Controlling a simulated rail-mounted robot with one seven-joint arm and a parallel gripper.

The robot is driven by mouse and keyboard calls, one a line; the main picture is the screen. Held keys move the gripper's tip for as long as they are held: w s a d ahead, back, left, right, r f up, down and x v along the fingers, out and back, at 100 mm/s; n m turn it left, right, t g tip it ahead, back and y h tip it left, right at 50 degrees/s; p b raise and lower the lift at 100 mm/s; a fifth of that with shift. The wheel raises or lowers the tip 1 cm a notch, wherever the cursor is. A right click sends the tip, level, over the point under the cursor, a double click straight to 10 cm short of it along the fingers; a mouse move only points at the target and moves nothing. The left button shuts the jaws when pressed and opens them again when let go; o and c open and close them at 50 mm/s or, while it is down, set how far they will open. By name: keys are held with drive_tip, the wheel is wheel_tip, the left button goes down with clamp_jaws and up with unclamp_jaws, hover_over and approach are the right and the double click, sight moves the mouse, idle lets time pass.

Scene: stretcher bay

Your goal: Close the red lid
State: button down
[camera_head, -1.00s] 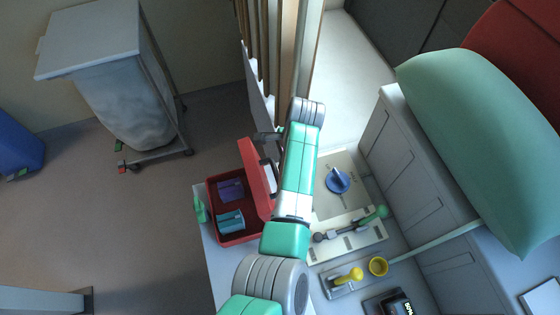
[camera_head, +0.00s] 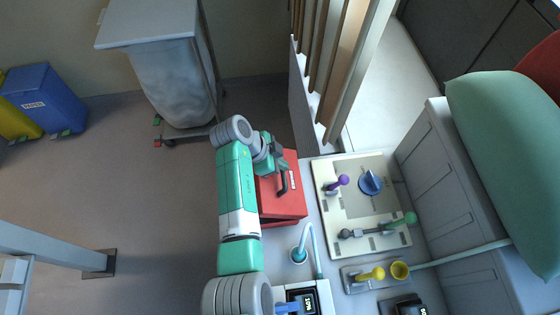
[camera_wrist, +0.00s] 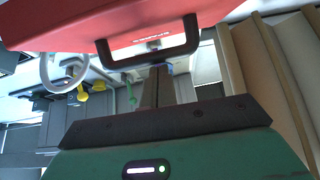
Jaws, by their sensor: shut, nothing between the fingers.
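The red case's lid (camera_head: 291,197) lies over the case in the head view, and the inside of the case no longer shows. It looks down, but I cannot tell whether it sits fully flush. The lid's black handle (camera_head: 283,182) shows in the head view; a black handle on a red face also shows in the wrist view (camera_wrist: 150,52). My gripper (camera_head: 282,160) is over the back part of the red case, close to the handle. Its fingers are together and empty in the wrist view (camera_wrist: 158,75). Contact with the lid is unclear.
A panel with a blue knob (camera_head: 370,183) and a purple-tipped lever (camera_head: 338,184) stands right of the case. Wooden slats (camera_head: 333,60) rise behind. A white bag cart (camera_head: 172,80) stands back left. Open floor lies to the left.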

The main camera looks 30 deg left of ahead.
drive_tip(key=shift+h, duration=0.3)
drive_tip(key=s+a+f+b, duration=0.1)
drive_tip(key=a+f+b, duration=0.1)
drive_tip(key=s+a+f+b, duration=0.1)
drive_tip(key=s+a+b, duration=0.1)
drive_tip(key=shift+s+a+f, duration=0.2)
drive_tip(key=shift+s+f, duration=0.1)
drive_tip(key=shift+f, duration=0.05)
drive_tip(key=shift+s+a+f+b, duration=0.55)
drive_tip(key=shift+a+f+b, duration=0.1)
drive_tip(key=shift+f+b, duration=0.05)
drive_tip(key=r+p, duration=0.1)
drive_tip(key=r, duration=0.1)
drive_tip(key=r+p, duration=0.1)
drive_tip(key=p, duration=0.1)
drive_tip(key=r+p, duration=0.1)
drive_tip(key=r, duration=0.1)
drive_tip(key=shift+w+d+r, duration=0.25)
drive_tip(key=shift+d+r, duration=0.05)
drive_tip(key=s+a+r+b, duration=0.2)
drive_tip(key=s+a, duration=0.3)
drive_tip(key=a, duration=0.2)
drive_tip(key=shift+s+r+b, duration=0.3)
drive_tip(key=shift+s, duration=0.1)
